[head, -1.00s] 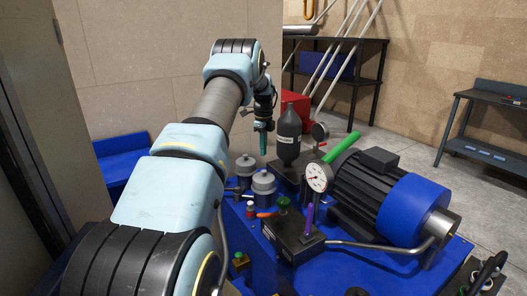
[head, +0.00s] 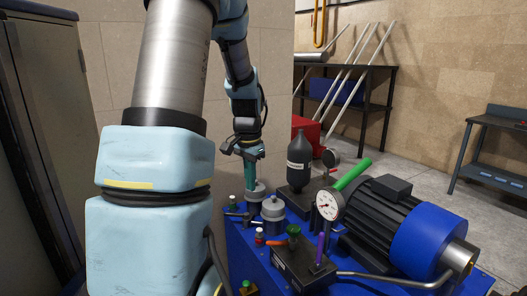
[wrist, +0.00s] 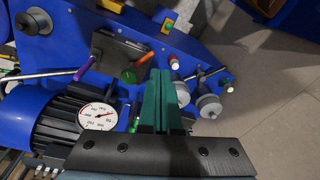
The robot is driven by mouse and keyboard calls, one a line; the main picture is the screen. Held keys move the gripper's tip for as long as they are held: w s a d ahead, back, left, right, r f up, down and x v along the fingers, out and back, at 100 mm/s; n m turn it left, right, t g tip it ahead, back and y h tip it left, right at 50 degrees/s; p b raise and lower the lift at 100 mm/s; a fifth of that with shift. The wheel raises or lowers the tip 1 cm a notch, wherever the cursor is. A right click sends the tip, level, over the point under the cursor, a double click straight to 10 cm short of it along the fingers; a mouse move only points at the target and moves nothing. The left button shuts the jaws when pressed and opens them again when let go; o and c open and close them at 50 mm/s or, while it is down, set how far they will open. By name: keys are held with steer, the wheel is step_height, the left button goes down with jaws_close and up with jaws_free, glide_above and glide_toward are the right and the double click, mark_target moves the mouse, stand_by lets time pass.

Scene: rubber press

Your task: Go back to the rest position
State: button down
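My gripper (head: 250,175) points down over the back left of the blue press unit, in front of the pale wall panel. In the wrist view its two green fingers (wrist: 161,100) lie side by side, with nothing seen between them. In the head view the fingertips are close to a grey-capped cylinder (head: 256,193); I cannot tell whether they touch it. My arm fills the left half of the head view.
The blue press unit carries a grey-capped cylinder (head: 272,210), a black bottle (head: 299,160), a pressure gauge (head: 328,205), a motor (head: 385,215) and a green handle (head: 352,174). Shelves (head: 365,100) stand behind. Floor is open at right.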

steer(key=s+a+n, duration=0.3)
steer(key=s+n, duration=0.4)
steer(key=s, duration=0.9)
steer(key=shift+f, duration=0.25)
